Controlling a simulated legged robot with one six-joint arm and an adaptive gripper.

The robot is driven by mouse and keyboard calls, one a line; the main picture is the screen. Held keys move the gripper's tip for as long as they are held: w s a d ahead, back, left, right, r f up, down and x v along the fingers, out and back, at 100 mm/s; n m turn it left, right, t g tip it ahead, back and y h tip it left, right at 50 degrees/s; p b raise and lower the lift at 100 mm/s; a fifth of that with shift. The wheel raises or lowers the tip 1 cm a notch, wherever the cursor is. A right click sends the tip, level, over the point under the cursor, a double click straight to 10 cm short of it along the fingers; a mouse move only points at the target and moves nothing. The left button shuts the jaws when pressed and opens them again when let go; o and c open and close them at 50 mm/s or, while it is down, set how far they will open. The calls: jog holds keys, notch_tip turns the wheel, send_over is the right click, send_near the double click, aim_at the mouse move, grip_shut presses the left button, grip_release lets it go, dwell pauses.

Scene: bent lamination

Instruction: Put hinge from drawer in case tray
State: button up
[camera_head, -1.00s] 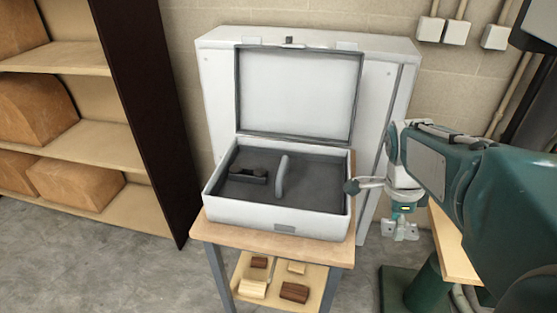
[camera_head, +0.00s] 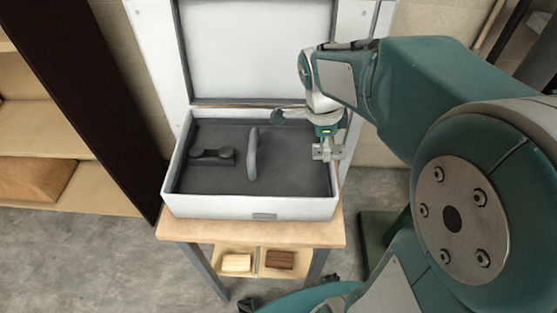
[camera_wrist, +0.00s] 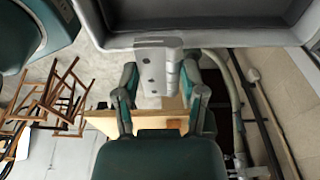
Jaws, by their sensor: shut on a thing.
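My gripper (camera_head: 326,143) is shut on a pale metal hinge (camera_head: 328,154), which hangs below it at the right side of the open case. In the wrist view the hinge (camera_wrist: 160,68) is upright between the two fingers of my gripper (camera_wrist: 160,84), and its top end overlaps the case rim (camera_wrist: 185,42). The case (camera_head: 250,207) is white with a dark grey tray (camera_head: 290,180) inside, and its lid (camera_head: 255,50) stands raised. In the head view the hinge overlaps the tray's right end; I cannot tell its height above it. No drawer is identifiable.
A black object (camera_head: 213,157) lies in the tray's left part, beside a grey upright curved piece (camera_head: 253,155). The case stands on a small wooden table (camera_head: 250,234) with blocks on its lower shelf. A shelf unit (camera_head: 45,110) stands left. The tray's right part looks clear.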

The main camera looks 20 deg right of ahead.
send_over(287, 177)
jog(key=f, duration=0.5)
jog(key=shift+s+d+f, duration=0.2)
jog(key=shift+d+f, duration=0.2)
jog(key=shift+w+a+f, duration=0.2)
jog(key=shift+a+f, duration=0.2)
jog(key=shift+f, duration=0.2)
jog(key=shift+w+a+f, duration=0.1)
jog(key=shift+a+f, duration=0.05)
jog(key=shift+f, duration=1.6)
jog(key=o, duration=1.2)
